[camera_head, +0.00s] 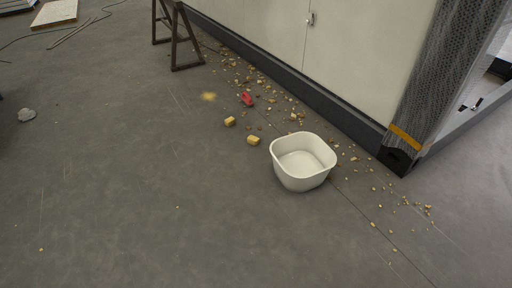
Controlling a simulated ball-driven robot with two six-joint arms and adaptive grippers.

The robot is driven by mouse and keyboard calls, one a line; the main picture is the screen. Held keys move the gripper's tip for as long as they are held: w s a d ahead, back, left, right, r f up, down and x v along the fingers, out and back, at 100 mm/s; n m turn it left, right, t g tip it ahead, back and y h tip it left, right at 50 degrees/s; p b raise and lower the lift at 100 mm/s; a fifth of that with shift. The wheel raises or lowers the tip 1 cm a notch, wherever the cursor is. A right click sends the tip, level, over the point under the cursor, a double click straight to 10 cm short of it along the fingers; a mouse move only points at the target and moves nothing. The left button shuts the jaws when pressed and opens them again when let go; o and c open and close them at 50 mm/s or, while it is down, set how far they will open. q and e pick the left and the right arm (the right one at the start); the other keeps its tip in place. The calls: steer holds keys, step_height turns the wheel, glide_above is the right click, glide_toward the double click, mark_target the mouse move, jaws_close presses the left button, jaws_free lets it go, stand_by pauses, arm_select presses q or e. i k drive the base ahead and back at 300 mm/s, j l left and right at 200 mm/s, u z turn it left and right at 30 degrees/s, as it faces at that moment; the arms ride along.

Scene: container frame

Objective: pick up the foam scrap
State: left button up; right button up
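Two small yellow blocks that look like foam scraps lie on the grey concrete floor near the middle. One foam scrap (253,140) is just left of a white tub. The other foam scrap (230,121) is a little further back and to the left. They lie apart from each other and from the tub. I cannot tell which one the task means. Neither of my grippers is in view.
The open white tub (302,183) stands on the floor and looks empty. A red object (247,99) lies among many small crumbs along the container wall (300,40). A dark trestle (178,38) stands behind. The front floor is mostly clear.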

mark_target(254, 141)
steer(key=i+j, duration=0.2)
steer(key=i, duration=0.35)
steer(key=i+j+z, duration=0.1)
steer(key=i, duration=0.4)
steer(key=i+j, duration=0.25)
steer(key=i, duration=0.3)
steer(key=i+j, duration=0.25)
steer(key=i, duration=0.25)
steer(key=i+j+z, duration=0.1)
steer(key=i, duration=0.4)
steer(key=i+j, duration=0.35)
steer(key=i, duration=0.2)
